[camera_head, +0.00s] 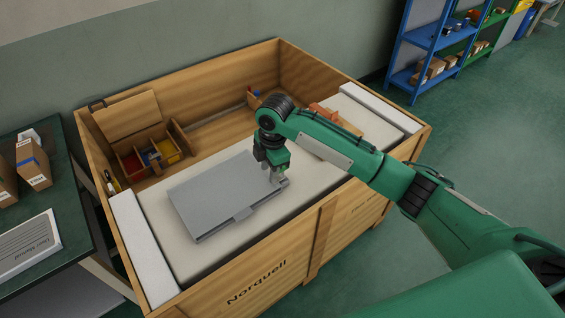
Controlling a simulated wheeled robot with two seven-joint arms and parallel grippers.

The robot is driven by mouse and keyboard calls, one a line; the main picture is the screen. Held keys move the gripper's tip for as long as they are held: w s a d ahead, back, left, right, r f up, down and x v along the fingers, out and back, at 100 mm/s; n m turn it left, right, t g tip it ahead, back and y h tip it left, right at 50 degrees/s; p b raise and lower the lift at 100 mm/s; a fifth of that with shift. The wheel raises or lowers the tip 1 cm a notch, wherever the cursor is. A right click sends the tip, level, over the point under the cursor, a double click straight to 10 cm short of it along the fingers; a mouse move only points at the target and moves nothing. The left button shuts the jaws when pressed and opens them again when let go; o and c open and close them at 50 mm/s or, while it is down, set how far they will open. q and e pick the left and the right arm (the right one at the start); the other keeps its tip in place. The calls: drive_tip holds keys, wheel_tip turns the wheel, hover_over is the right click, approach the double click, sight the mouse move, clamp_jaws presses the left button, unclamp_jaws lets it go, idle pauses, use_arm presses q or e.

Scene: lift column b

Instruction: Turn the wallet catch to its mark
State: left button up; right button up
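A flat grey wallet (215,192) lies on the pale padded surface (160,235) inside the wooden crate. A small grey tab (243,214), which looks like its catch, sits on the wallet's front edge. I cannot make out a mark. My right gripper (279,183) points down at the wallet's right edge, to the right of the tab. Its fingers are too small to tell whether they are open or touch the wallet. My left gripper is not in view.
The wooden crate (330,232) has raised walls all round. A divided box (147,158) with coloured items stands at its back left, and an orange-brown block (323,112) lies behind my arm. A dark table (75,238) stands at the left and blue shelves (418,50) at the back right.

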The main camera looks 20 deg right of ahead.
drive_tip(key=w+d+r+n+h, duration=0.1)
drive_tip(key=w+d+r, duration=0.5)
drive_tip(key=r, duration=0.1)
drive_tip(key=f+p, duration=0.1)
drive_tip(key=f, duration=0.5)
drive_tip(key=f+p, duration=0.1)
drive_tip(key=f, duration=0.5)
drive_tip(key=shift+a+f, duration=0.2)
drive_tip(key=shift+f, duration=0.45)
drive_tip(key=shift+c, duration=0.2)
drive_tip(key=shift+w, duration=0.1)
clamp_jaws()
